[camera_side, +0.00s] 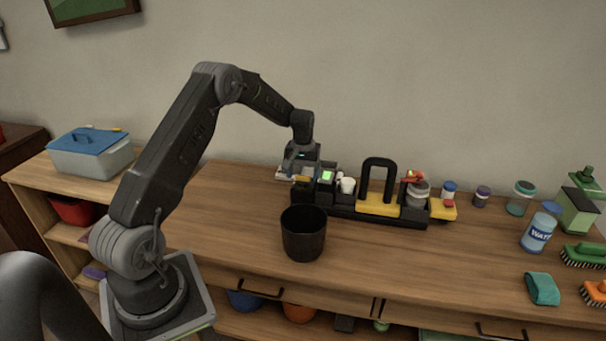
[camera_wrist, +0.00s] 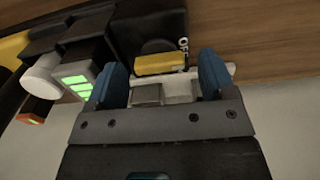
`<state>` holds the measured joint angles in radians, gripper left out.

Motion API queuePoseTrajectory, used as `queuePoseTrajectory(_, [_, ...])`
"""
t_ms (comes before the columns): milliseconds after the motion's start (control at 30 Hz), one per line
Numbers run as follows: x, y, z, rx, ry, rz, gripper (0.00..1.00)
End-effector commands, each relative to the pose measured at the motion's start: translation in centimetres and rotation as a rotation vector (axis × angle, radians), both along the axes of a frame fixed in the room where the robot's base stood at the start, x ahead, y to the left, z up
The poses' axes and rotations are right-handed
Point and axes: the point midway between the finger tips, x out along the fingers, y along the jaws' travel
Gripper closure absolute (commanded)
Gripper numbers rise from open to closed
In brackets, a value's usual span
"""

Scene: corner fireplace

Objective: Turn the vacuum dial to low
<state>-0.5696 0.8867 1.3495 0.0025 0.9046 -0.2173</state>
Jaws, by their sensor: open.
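The vacuum station (camera_side: 345,210) is a long black unit standing along the back of the wooden bench. In the wrist view, a dark round knob with a yellow bar (camera_wrist: 160,64) sits on a black block with white lettering, partly readable as "OFF", beside it; it appears to be the dial. My gripper (camera_wrist: 161,76) is open, its two blue fingers on either side of the yellow bar. I cannot tell whether they touch it. In the side view, my gripper (camera_side: 298,172) is at the station's left end and hides the dial.
A block with a green-lit display (camera_wrist: 74,82) and a white cylinder (camera_wrist: 41,77) stand close beside my gripper. A black cup (camera_side: 303,235) stands in front of the station. A black arch handle (camera_side: 378,165) rises further right. The bench's front middle is clear.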

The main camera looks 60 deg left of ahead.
Motion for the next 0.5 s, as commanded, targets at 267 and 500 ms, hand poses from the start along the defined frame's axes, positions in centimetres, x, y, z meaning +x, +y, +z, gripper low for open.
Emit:
queuePoseTrajectory(267, [-0.01, -0.01, -0.40, 0.000, 0.000, 0.000, 0.23])
queuePoseTrajectory(500, [-0.01, -0.01, -0.37, 0.000, 0.000, 0.000, 0.40])
